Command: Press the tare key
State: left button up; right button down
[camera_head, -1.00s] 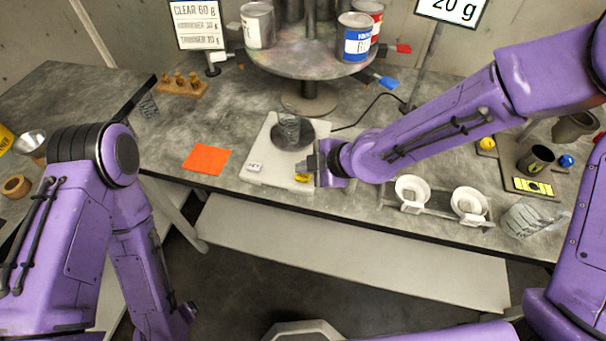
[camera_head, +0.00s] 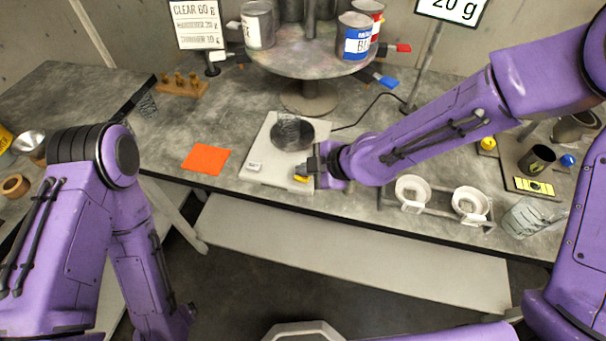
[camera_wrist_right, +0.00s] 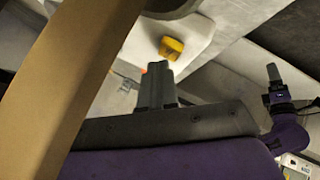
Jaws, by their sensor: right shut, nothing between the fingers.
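The white scale (camera_head: 270,177) lies on the bench with a dark round pan (camera_head: 292,134); a clear cup seems to stand on the pan, hard to make out. A yellow key (camera_head: 301,179) and a small white labelled key (camera_head: 254,166) are on its front part; I cannot read which is tare. My right gripper (camera_head: 312,166) is shut and empty, close beside the yellow key. In the right wrist view the yellow key (camera_wrist_right: 172,47) shows just beyond the fingertips (camera_wrist_right: 157,72), apparently apart. My left gripper (camera_wrist_right: 272,74) hangs away from the bench; its jaws are unclear.
The display (camera_head: 452,8) reads 20 g. An orange sheet (camera_head: 206,159) lies left of the scale. A rack with two white cups (camera_head: 411,190) stands right of my right gripper. A round stand (camera_head: 310,62) with cans is behind. A cable runs behind the scale.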

aim_at(306, 178)
jog(key=shift+f, duration=0.45)
dwell(0.5)
jog(key=shift+r+p, duration=0.65)
jog(key=shift+r, duration=0.25)
notch_tip(306, 178, up, 5)
jog(key=p, duration=0.5)
jog(key=shift+r, duration=0.1)
jog(key=shift+d, duration=0.1)
